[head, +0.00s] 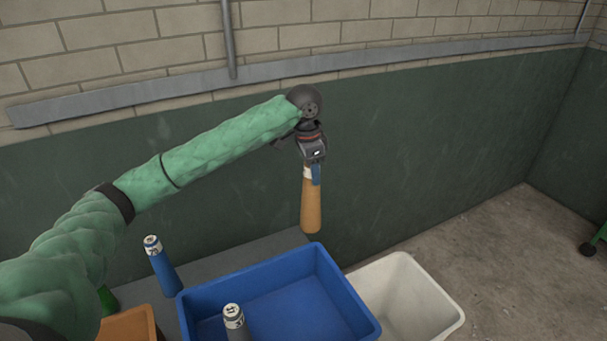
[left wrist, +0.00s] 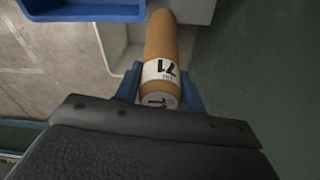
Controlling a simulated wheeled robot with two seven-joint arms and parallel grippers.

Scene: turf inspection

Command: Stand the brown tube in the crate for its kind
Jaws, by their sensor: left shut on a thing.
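The brown tube (head: 311,205) hangs upright with its white label band at the top. My left gripper (head: 312,173) is shut on that labelled end. The left wrist view also shows the tube (left wrist: 162,40), its label marked 71, between the blue fingers (left wrist: 158,92). In the head view the tube's lower end shows just above the far right corner of the blue crate (head: 252,268); its height over the bench is hard to tell. A white crate (head: 432,292) stands right of the blue one. An orange-brown crate (head: 130,326) shows partly at lower left. My right gripper is out of view.
A blue tube (head: 162,268) stands left of the blue crate. A grey tube (head: 235,322) stands upright at the blue crate's near left. A grey bench top (head: 235,256) shows behind the crates, with a dark green wall (head: 430,150) beyond. Open floor lies at right.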

